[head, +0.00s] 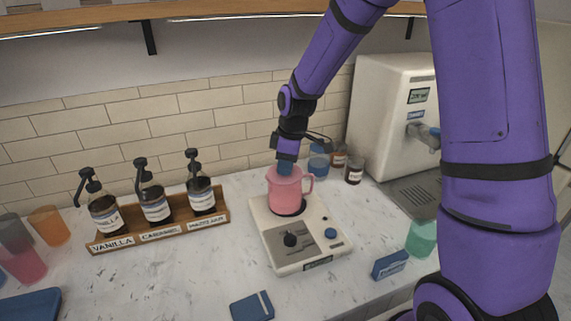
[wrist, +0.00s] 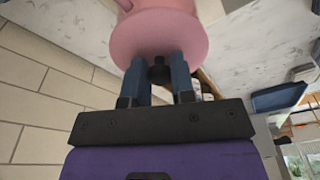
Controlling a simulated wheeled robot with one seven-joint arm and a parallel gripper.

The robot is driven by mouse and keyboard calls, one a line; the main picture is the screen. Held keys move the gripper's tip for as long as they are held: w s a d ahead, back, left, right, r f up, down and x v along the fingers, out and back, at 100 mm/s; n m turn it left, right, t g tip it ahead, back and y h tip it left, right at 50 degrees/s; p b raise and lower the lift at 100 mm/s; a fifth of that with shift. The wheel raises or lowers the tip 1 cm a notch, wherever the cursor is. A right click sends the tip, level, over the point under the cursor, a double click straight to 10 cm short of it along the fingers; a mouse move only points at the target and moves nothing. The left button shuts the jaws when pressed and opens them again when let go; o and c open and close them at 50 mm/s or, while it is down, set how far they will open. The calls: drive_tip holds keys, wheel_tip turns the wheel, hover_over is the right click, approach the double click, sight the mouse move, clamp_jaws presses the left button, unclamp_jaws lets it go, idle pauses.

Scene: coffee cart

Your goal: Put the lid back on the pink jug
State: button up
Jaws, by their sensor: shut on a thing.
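The pink jug (head: 285,193) stands upright on the round plate of a white appliance (head: 300,234), its handle to the right. My gripper (head: 286,167) points down at the jug's top. In the wrist view my gripper (wrist: 159,68) has its blue fingers shut on the dark knob (wrist: 160,73) of the pink lid (wrist: 150,42). The lid is at the jug's mouth, with the jug's body (wrist: 178,5) beyond it. The fingers and the angle hide the rim, so I cannot tell whether the lid is fully seated.
A wooden rack (head: 160,233) of pump bottles stands left. Blue cups (head: 318,166) and small jars (head: 353,170) stand behind the jug, near a white dispenser (head: 390,110). A blue box (head: 390,264) and green cup (head: 422,238) are at right. A blue item (head: 252,306) lies in front.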

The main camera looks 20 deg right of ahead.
idle(0.4)
drive_tip(key=o, duration=1.5)
drive_tip(key=shift+c, duration=0.2)
drive_tip(key=shift+r, duration=0.1)
drive_tip(key=shift+r, duration=3.4)
clamp_jaws()
drive_tip(key=shift+f, duration=2.5)
drive_tip(key=shift+r, duration=0.1)
